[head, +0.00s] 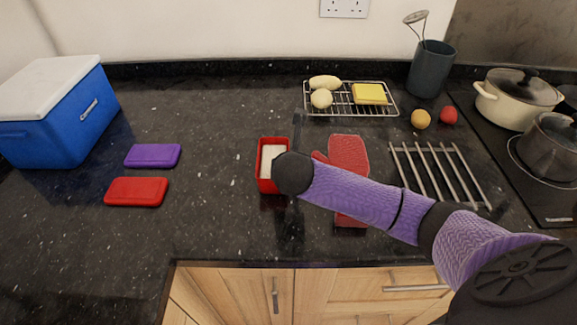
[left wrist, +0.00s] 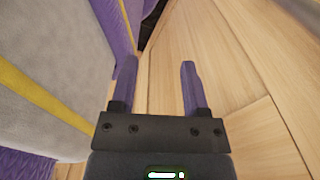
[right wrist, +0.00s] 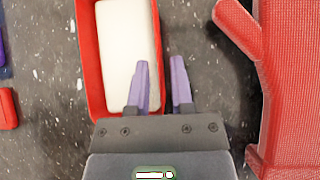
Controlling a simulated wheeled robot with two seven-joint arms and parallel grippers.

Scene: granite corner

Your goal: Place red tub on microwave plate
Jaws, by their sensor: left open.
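The red tub (head: 264,180) stands on the dark granite counter, open at the top with a white block-like content inside. It also shows in the right wrist view (right wrist: 88,60). My right gripper (right wrist: 161,72) is over the tub's right side wall, one finger on each side of it. The fingers are partly apart; whether they press on the wall is unclear. In the head view my right arm hides this gripper. My left gripper (left wrist: 158,70) is open and empty, low before wooden cupboard fronts. No microwave or microwave plate shows in any view.
A red oven mitt (head: 347,153) lies right of the tub. A purple lid (head: 153,155) and a red lid (head: 136,191) lie left, by a blue cooler box (head: 70,120). Wire racks (head: 437,172) and pots (head: 517,95) occupy the right. Counter between lids and tub is clear.

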